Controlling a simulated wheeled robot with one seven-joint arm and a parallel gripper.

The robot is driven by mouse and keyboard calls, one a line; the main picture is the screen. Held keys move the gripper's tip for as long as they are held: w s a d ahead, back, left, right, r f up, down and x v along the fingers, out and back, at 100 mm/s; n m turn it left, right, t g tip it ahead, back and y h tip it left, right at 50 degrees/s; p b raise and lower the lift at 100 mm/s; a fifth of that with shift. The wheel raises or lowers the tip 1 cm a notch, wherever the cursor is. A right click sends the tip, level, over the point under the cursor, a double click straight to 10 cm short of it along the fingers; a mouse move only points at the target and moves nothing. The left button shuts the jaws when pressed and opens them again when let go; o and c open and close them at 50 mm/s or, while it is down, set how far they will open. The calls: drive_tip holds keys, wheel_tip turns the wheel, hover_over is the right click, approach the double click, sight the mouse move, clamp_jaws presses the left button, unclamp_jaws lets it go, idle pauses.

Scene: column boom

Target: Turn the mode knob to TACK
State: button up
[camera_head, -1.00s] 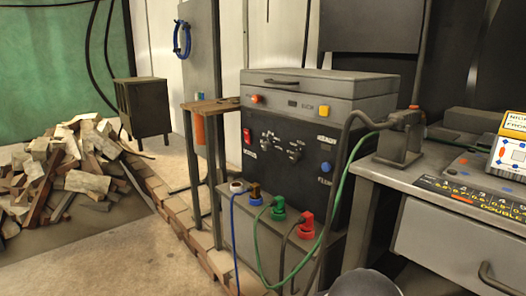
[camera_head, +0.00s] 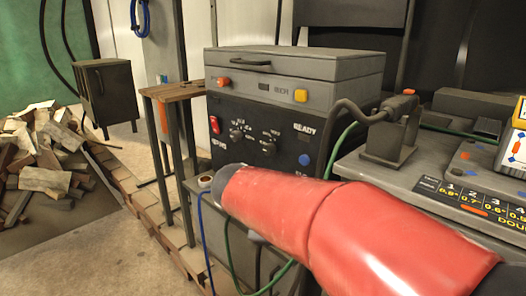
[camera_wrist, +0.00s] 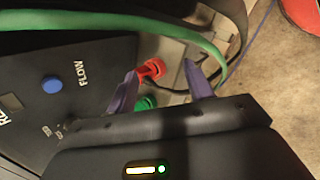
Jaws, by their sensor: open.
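The grey and black machine (camera_head: 225,108) has a dark front panel. Two small dark knobs with pale marks around them show there, a left knob (camera_head: 237,133) and a right knob (camera_head: 268,146). Their labels are too small to read, so I cannot tell which is the mode knob. My red arm crosses in front of the panel's lower part in the head view, and my gripper does not show there. In the wrist view my gripper (camera_wrist: 160,84) has its two purple fingers apart, with nothing held. Red and green plugs show beyond them, and no mode knob is clearly visible.
A round blue control (camera_head: 304,159), also in the wrist view (camera_wrist: 52,85) beside "FLOW", sits on the panel. A red switch (camera_head: 214,125) is at the panel's left. A green cable (camera_wrist: 150,22) and a dark hose run close to my gripper. A grey bench (camera_head: 375,175) stands at right.

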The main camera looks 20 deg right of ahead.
drive_tip(key=w+d+r+n+h, duration=0.1)
drive_tip(key=w+r+n+h, duration=0.15)
drive_tip(key=w, duration=0.35)
drive_tip(key=w+d+r+n+h, duration=0.1)
drive_tip(key=w+d+n+h, duration=0.1)
drive_tip(key=w+n+h, duration=0.3)
drive_tip(key=n+t+h, duration=0.2)
drive_tip(key=n+t, duration=0.2)
approach(267, 151)
drive_tip(key=x, duration=0.9)
drive_tip(key=shift+w+d, duration=0.2)
drive_tip(key=shift+d, duration=0.1)
drive_tip(key=c, duration=1)
